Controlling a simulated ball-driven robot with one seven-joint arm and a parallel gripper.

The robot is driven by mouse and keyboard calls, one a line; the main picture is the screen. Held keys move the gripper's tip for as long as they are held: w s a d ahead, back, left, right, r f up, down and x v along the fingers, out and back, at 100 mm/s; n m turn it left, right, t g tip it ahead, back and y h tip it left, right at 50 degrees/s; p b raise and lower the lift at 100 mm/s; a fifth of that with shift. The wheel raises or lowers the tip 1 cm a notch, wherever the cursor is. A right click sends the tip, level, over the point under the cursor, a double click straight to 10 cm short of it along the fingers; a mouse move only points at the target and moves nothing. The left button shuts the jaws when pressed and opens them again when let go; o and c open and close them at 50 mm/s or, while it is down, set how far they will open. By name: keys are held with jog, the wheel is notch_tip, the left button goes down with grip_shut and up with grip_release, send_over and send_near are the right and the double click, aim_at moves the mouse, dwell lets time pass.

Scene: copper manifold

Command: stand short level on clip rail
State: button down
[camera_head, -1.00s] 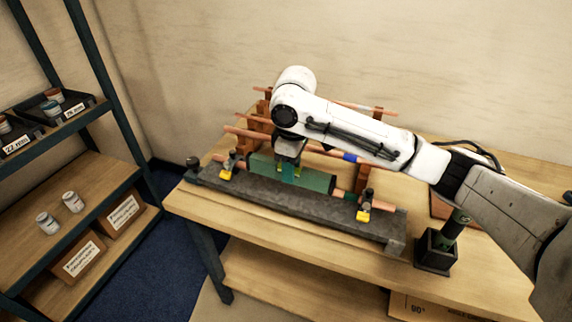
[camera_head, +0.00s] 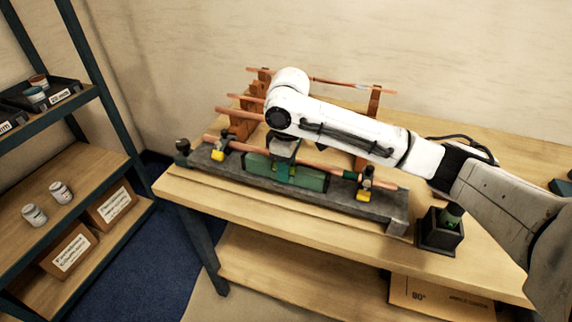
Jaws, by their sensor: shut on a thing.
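The short level is a green block (camera_head: 312,180) lying lengthwise along the grey clip rail (camera_head: 345,207) on the bench. My gripper (camera_head: 284,170) is shut on it near its middle, from above. The level is at the rail, in front of a copper pipe (camera_head: 325,170). Whether its underside touches the rail or hangs just above it, I cannot tell. A clip with a yellow part stands at the left (camera_head: 218,154) and another at the right (camera_head: 363,196) of the level. My gripper hides part of the level's top.
Orange-brown stands (camera_head: 368,115) hold more copper pipes behind the rail. A black holder (camera_head: 440,232) with a green-topped item stands right of the rail. A shelf rack (camera_head: 85,150) stands at the left.

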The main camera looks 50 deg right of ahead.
jog(key=shift+c, duration=2.2)
grip_release()
jog(key=shift+r, duration=0.1)
jog(key=shift+r+p, duration=3.45)
jog(key=shift+f, duration=0.1)
